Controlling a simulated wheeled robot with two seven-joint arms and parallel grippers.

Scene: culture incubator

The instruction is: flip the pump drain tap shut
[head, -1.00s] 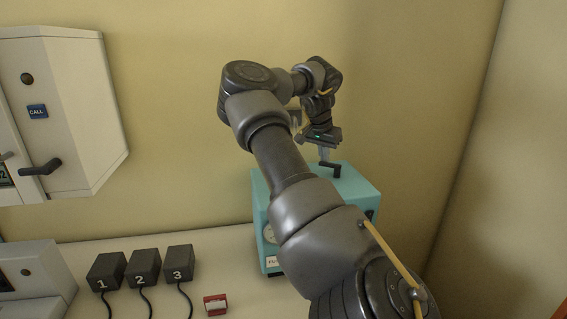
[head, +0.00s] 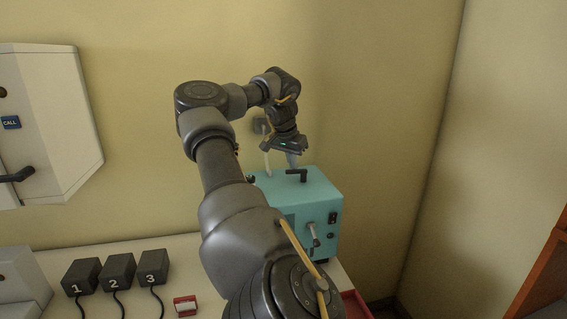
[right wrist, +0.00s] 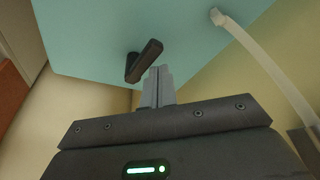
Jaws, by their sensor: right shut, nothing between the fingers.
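The pump is a teal box (head: 322,196) on the bench beside the wall. A black lever (head: 296,174) stands on its top; it also shows in the right wrist view (right wrist: 145,60). A grey lever-like fitting (head: 313,234) is on its front face. I cannot tell for certain which of these is the drain tap. My right gripper (head: 292,161) is shut and empty, just behind the black lever. In the right wrist view its closed fingertips (right wrist: 160,72) are close beside the lever; contact is unclear. My left gripper is out of view.
A black switch (head: 332,217) is on the box front. Numbered black blocks (head: 118,270), a small red item (head: 185,306) and a white cabinet (head: 50,130) are at left.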

